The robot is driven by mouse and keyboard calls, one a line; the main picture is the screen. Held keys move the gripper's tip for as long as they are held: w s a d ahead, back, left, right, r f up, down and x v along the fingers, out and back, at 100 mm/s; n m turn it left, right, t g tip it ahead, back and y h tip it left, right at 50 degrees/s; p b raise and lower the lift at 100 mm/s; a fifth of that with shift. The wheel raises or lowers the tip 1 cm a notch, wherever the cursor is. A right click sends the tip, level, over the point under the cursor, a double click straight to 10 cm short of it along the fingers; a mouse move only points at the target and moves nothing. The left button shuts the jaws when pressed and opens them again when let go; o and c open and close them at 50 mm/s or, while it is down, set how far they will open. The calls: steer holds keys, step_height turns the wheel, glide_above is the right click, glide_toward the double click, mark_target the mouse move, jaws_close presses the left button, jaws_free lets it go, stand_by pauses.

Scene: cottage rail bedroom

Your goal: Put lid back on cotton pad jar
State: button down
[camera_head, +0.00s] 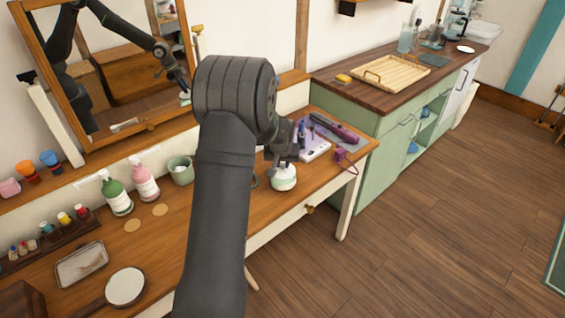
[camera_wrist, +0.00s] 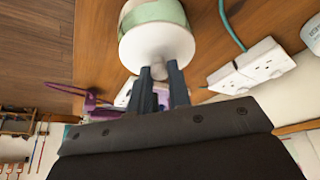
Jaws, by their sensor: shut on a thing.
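The cotton pad jar (camera_head: 284,182) is a small white round jar with a pale green band, upright near the table's right front part. In the wrist view the jar (camera_wrist: 152,12) shows behind its white lid (camera_wrist: 157,45). My gripper (camera_head: 284,157) is above the jar and shut on the lid's small knob; the fingers (camera_wrist: 158,84) also show in the wrist view. The lid is lined up with the jar's mouth and appears to be against it. I cannot tell whether it is fully seated. My arm hides part of the table left of the jar.
A white tray (camera_head: 313,151) with tools and a purple styling iron (camera_head: 336,131) lie behind the jar. A white power strip (camera_wrist: 252,68) with a teal cable is near it. Bottles (camera_head: 145,185) and a green cup (camera_head: 181,171) stand left of my arm. A mirror leans behind.

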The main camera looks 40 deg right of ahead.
steer(key=c, duration=1.3)
jaws_free()
steer(key=shift+o, duration=0.2)
steer(key=v, duration=1.7)
steer(key=shift+r, duration=0.2)
steer(key=shift+a, duration=0.1)
steer(key=x, duration=1.7)
steer(key=shift+f, duration=0.25)
steer(key=shift+r, duration=0.1)
